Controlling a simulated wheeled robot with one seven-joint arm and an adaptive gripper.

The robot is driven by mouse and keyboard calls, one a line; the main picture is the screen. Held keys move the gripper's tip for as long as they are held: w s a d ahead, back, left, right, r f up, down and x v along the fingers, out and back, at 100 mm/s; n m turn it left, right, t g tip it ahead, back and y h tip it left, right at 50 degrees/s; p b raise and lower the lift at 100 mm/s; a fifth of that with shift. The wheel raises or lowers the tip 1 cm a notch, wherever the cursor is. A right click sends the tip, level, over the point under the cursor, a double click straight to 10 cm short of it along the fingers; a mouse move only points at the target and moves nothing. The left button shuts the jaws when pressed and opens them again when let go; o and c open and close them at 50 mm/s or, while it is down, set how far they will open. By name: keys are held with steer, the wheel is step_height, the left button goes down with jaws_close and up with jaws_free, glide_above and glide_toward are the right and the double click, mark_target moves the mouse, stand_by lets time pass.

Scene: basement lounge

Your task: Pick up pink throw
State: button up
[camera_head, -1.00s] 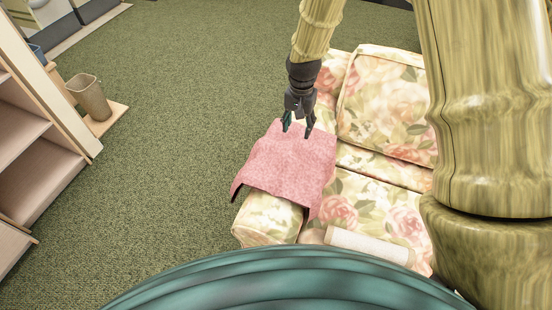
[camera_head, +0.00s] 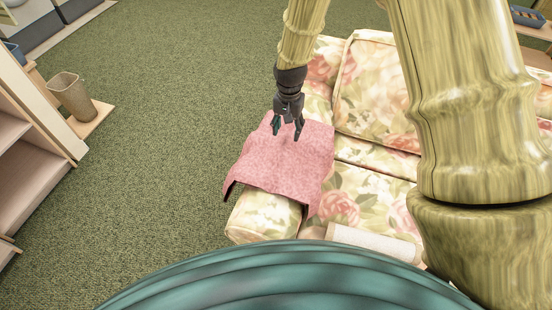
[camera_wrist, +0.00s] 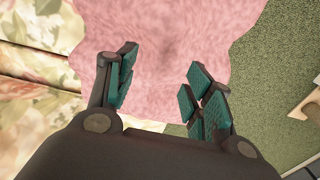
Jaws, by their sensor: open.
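The pink throw (camera_head: 283,165) lies draped over the arm of a floral sofa, its edges hanging down the sides. My gripper (camera_head: 287,136) is over the throw's upper part in the head view, fingers pointing down. In the wrist view the throw (camera_wrist: 165,45) fills the space beyond and between the fingers. My gripper (camera_wrist: 155,98) is open there, with its teal finger pads apart and nothing between them. I cannot tell whether the fingertips touch the cloth.
The floral sofa (camera_head: 375,100) spreads right of the throw, with a whitish roll-like item (camera_head: 372,243) near its front. A shelf unit (camera_head: 35,150) and a brownish bin (camera_head: 72,97) stand at the left. Green carpet (camera_head: 170,130) between is clear.

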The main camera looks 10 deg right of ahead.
mark_target(287, 142)
steer(key=shift+f+p, duration=0.5)
steer(key=shift+f, duration=3.4)
jaws_close()
